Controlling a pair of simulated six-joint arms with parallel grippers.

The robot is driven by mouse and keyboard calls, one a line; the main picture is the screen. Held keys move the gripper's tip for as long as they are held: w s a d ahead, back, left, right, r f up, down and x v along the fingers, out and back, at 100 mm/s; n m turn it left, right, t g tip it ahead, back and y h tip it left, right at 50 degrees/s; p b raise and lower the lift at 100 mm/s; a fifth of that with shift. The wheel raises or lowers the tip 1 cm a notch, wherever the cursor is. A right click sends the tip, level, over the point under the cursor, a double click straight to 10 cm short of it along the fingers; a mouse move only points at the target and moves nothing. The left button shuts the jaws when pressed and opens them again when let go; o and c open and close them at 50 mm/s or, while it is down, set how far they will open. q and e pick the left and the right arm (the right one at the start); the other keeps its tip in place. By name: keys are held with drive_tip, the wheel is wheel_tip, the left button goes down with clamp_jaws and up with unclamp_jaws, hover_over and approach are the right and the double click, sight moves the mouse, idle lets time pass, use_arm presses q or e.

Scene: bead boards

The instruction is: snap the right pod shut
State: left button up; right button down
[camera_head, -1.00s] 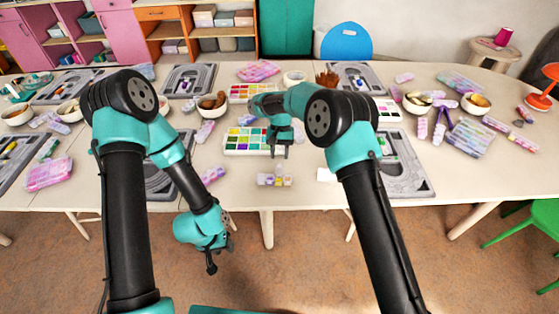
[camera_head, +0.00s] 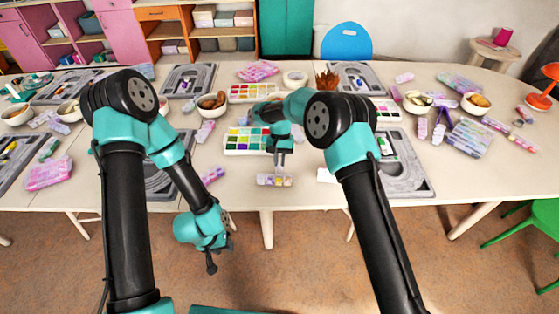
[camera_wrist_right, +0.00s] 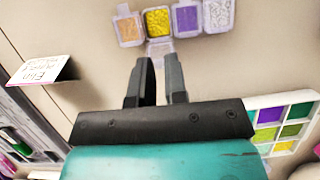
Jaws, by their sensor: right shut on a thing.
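A row of small clear bead pods (camera_head: 270,181) lies near the table's front edge. The right wrist view shows orange (camera_wrist_right: 130,30), yellow (camera_wrist_right: 158,22), purple (camera_wrist_right: 187,18) and silvery (camera_wrist_right: 218,15) beads in them. A clear lid flap (camera_wrist_right: 160,46) stands out from the yellow pod toward my right gripper (camera_wrist_right: 160,60). My right gripper (camera_head: 281,163) is over the row, its fingers narrowly apart with the flap between the tips. How firmly it touches is hard to see. My left gripper (camera_head: 211,266) hangs in front of the table, away from the pods; its jaws are too small to read.
A colourful bead palette (camera_head: 247,141) lies behind the pods. A white lettered card (camera_head: 326,175) is at their right. Grey boards (camera_head: 403,178) lie further right and left. Bowls and bead cases fill the back. The table edge is close.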

sight(279, 174)
drive_tip(key=shift+s+r, duration=0.1)
drive_tip(key=shift+s, duration=0.05)
idle(0.3)
drive_tip(key=shift+s+r+t, duration=0.1)
drive_tip(key=shift+s+t, duration=0.3)
drive_tip(key=shift+t, duration=0.4)
drive_tip(key=shift+s+r+t, duration=0.1)
drive_tip(key=shift+s+t, duration=0.25)
drive_tip(key=shift+t, duration=0.45)
drive_tip(key=shift+s+t, duration=0.4)
drive_tip(key=shift+t, duration=0.4)
drive_tip(key=shift+s+t, duration=0.5)
drive_tip(key=shift+t, duration=0.6)
drive_tip(key=c, duration=1.1)
unclamp_jaws()
drive_tip(key=shift+c, duration=0.2)
drive_tip(key=v, duration=1.7)
drive_tip(key=shift+d+r, duration=0.15)
drive_tip(key=shift+d, duration=0.1)
